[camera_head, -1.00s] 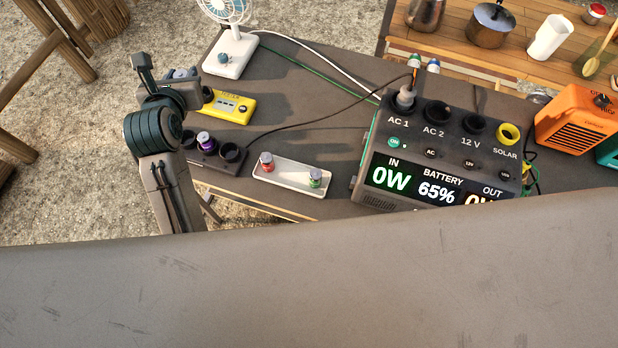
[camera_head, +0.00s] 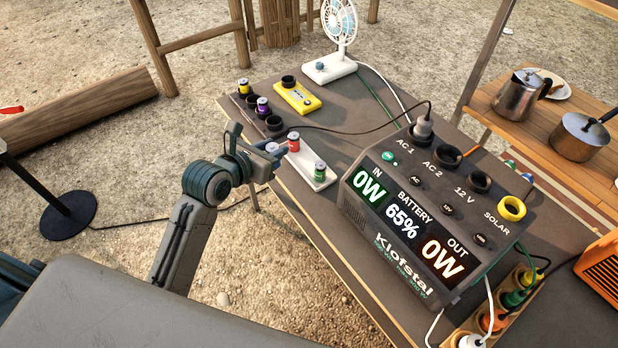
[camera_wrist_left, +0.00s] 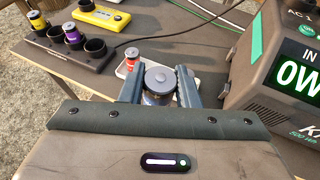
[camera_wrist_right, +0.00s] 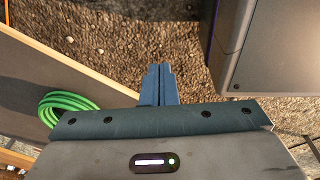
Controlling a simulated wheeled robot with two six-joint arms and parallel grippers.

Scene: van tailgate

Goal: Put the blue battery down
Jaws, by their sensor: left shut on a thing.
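My left gripper (camera_head: 268,156) is shut on the blue battery, which has a grey top; its side shows dark bluish between the fingers in the left wrist view (camera_wrist_left: 158,99). It is held upright by the near-left side of the white tray (camera_head: 325,184); I cannot tell whether it touches anything below. A red battery (camera_head: 293,143) and a green battery (camera_head: 319,173) stand in the tray. The red one also shows just behind the held battery (camera_wrist_left: 132,59). My right gripper (camera_wrist_right: 158,84) is shut and empty, in its own wrist view only.
A dark charger (camera_head: 254,117) holds yellow and purple batteries and has empty wells. A yellow device (camera_head: 298,98) lies beside it. The large power station (camera_head: 370,230) stands right of the tray. A white fan (camera_head: 330,68) is at the back. A cable crosses the table.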

